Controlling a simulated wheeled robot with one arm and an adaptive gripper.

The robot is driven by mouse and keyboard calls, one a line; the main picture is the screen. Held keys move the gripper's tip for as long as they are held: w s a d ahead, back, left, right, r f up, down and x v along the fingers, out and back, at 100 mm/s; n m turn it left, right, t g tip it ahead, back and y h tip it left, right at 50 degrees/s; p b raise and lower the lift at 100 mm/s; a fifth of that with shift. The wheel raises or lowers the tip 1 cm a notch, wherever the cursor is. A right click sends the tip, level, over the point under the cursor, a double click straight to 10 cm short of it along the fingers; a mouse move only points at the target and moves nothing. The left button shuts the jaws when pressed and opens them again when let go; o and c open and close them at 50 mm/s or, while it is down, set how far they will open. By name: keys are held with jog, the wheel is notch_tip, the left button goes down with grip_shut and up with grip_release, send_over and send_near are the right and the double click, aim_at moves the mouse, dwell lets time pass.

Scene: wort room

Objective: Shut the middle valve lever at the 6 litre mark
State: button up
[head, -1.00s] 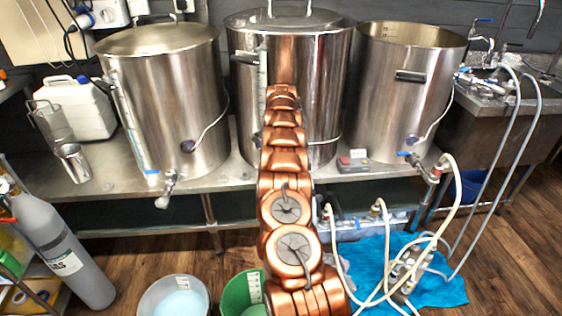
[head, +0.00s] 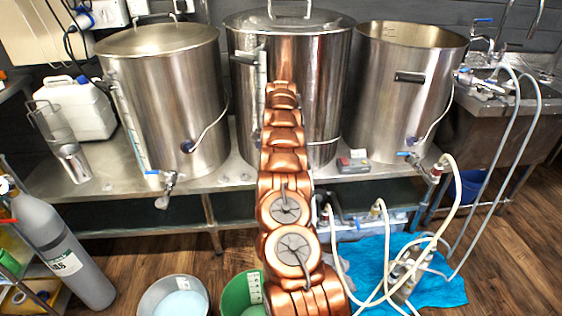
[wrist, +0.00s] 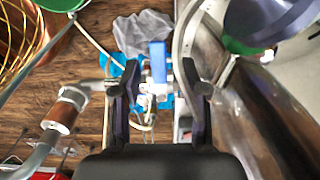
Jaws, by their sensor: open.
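The middle steel kettle (head: 325,95) stands between two other kettles in the head view. My copper-coloured arm covers its front, so its valve, and my gripper, are hidden there. Part of its level scale shows (head: 262,75). In the wrist view my gripper (wrist: 160,76) is open, with its two dark fingers apart. A blue valve lever (wrist: 158,58) shows in the gap between the fingertips, lengthwise up the picture. The fingers appear on either side of it; I cannot tell whether they touch it. The liquid level at the 6 litre mark cannot be read.
The left kettle (head: 165,100) and right kettle (head: 405,90) have their own blue-lever valves. Hoses (head: 440,235) run down to a blue cloth (head: 370,260). A grey bucket (head: 150,300) and green bucket (head: 233,295) stand on the floor. A small scale-like box (head: 353,161) lies on the bench.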

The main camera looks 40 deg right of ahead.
jog(key=shift+r, duration=3.1)
jog(key=s+a+r+n+y, duration=0.1)
jog(key=a+r+n, duration=0.45)
jog(key=a, duration=0.65)
jog(key=s+a+r+n+y, duration=0.1)
jog(key=a+r+n, duration=0.3)
jog(key=a+r, duration=0.5)
jog(key=s+a+r+n+g, duration=0.1)
jog(key=s+a+n, duration=0.6)
jog(key=s+a, duration=0.7)
jog(key=s+a+f+n+g+h, duration=0.1)
jog(key=s+a+f+n, duration=0.2)
jog(key=s, duration=0.6)
jog(key=s+a+f+n, duration=0.1)
jog(key=s+a+n, duration=0.25)
jog(key=s, duration=0.55)
jog(key=s+a+f+n+g+h, duration=0.1)
jog(key=s+a+f+n, duration=0.2)
jog(key=s, duration=0.6)
notch_tip(320, 180, up, 16)
jog(key=a+t+p, duration=0.1)
jog(key=p, duration=1.2)
jog(key=shift+w+p, duration=0.3)
jog(key=shift+w, duration=0.15)
